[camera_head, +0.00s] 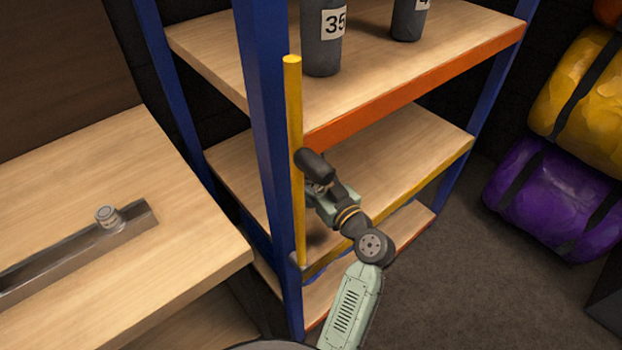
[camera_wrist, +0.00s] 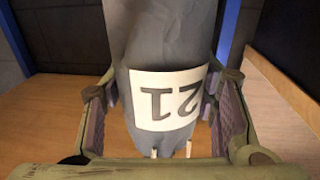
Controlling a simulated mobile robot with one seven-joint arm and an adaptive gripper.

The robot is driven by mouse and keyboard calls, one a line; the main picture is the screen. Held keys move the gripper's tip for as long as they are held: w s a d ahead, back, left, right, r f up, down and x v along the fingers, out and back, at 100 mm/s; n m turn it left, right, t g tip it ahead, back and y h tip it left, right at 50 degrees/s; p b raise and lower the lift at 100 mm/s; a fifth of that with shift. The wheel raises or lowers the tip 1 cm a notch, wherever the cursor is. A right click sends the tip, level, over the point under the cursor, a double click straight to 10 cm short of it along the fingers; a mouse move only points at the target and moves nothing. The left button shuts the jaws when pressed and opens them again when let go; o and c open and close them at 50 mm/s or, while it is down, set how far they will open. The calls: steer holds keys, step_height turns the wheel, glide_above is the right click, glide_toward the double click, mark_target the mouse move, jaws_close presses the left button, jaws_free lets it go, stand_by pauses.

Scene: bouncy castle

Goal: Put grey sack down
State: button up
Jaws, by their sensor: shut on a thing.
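The grey sack (camera_wrist: 170,45) fills the middle of the wrist view, with a white label reading 21 upside down in the picture. My gripper (camera_wrist: 164,112) has its two padded fingers on either side of the sack, shut on it. A wooden board (camera_wrist: 50,110) shows below and behind the sack; I cannot tell whether they touch. In the head view my gripper (camera_head: 318,188) is at the middle shelf (camera_head: 415,165), just right of the yellow pole. I cannot clearly make out the held sack in that view.
Two grey sacks, one marked 35 (camera_head: 322,45), stand on the top shelf (camera_head: 440,50). A yellow pole (camera_head: 293,150) and blue post (camera_head: 262,130) are close left of my gripper. A wooden bench (camera_head: 80,200) is left; yellow and purple rolls (camera_head: 550,200) are right.

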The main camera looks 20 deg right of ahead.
mark_target(311, 183)
step_height(311, 183, down, 3)
steer(key=shift+f+p, duration=0.15)
steer(key=shift+p, duration=0.3)
steer(key=shift+f+b, duration=0.25)
steer(key=shift+b, duration=0.1)
steer(key=o, duration=1.7)
steer(key=shift+r, duration=0.15)
steer(key=b+v, duration=0.3)
steer(key=v, duration=0.9)
